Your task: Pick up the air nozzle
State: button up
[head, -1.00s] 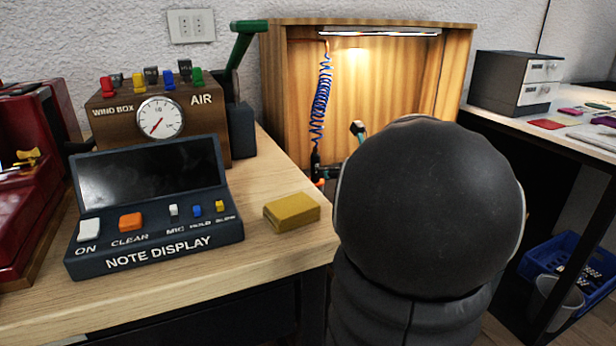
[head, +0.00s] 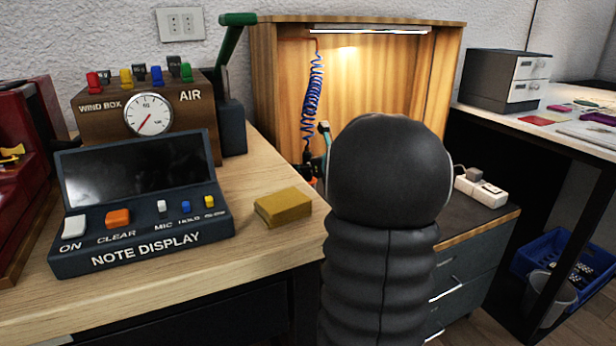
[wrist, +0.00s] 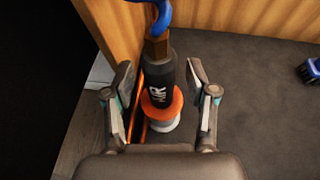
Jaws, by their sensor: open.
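The air nozzle (wrist: 159,80) is a dark, upright cylinder with an orange collar, lettering on its side and a blue hose at its top. In the wrist view it stands between the two fingers of my open gripper (wrist: 161,95), near the wooden back wall. A gap shows between each finger and the nozzle. In the head view my arm hides most of the nozzle; a bit of orange and black shows below the coiled blue hose (head: 313,95).
The wooden booth (head: 283,60) encloses the nozzle at the back and side. A white power strip (head: 482,189) lies to the right on the dark top. A yellow block (head: 283,207) and the note display box (head: 140,205) sit on the left bench.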

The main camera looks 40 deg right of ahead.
aim_at(308, 146)
jog(key=shift+c, duration=0.3)
grip_shut()
notch_tip(308, 146, up, 10)
jog(key=p, duration=0.3)
jog(key=shift+p, duration=0.4)
jog(key=shift+s, duration=0.1)
